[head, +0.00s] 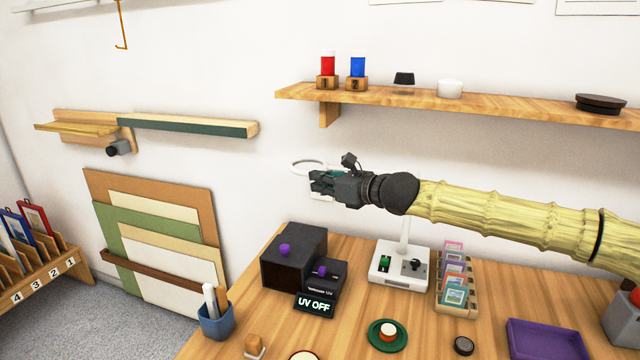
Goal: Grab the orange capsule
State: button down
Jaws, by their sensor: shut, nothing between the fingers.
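I cannot pick out an orange capsule for certain. A small round piece with a white top and an orange-red side (388,331) sits on a green round dish (375,342) on the table. My gripper (314,184) is shut and empty. It points left, high above the table in front of the white wall, and is apart from the dish. A white ring (301,163) shows just behind its fingers.
A dark box with a purple knob (291,262) and a "UV OFF" sign (314,305) stand on the table at left. A card rack (456,300) and purple tray (545,342) are at right. Red (328,65) and blue (358,66) capsules stand on the shelf (430,98).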

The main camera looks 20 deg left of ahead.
aim_at(388, 332)
jog(key=k, duration=1)
